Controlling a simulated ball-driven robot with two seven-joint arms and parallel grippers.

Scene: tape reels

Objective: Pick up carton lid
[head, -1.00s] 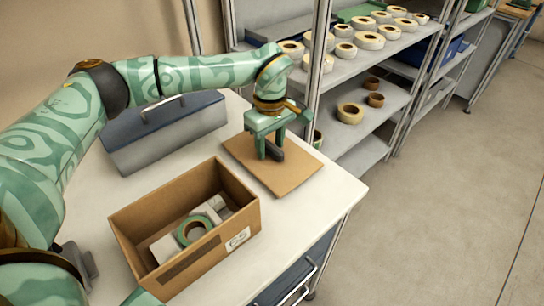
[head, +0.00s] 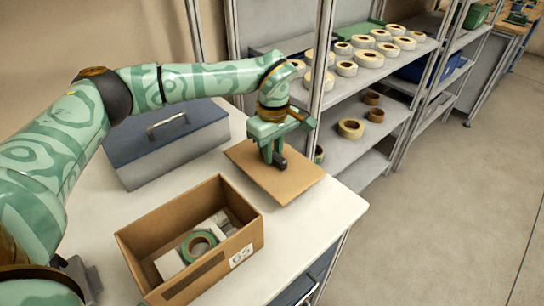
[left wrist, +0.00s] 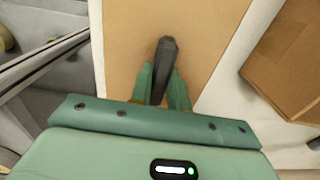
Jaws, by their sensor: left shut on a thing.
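The carton lid (head: 299,187) is a flat brown cardboard panel with a dark grip block on its top. It lies level at the right side of the white table, near the back edge. My left gripper (head: 274,158) points down over its middle, shut on the dark block (left wrist: 165,68). In the left wrist view the block sits between the two green fingertips (left wrist: 163,84), with the lid (left wrist: 130,28) behind it. I cannot tell whether the lid rests on the table or is slightly raised. My right gripper is not in view.
An open carton (head: 205,278) marked 65 stands in front, with a green-ringed tape reel (head: 199,246) and white pieces inside. A grey-blue toolbox (head: 165,145) is behind it. A shelf rack (head: 355,95) with several tape reels stands right of the table.

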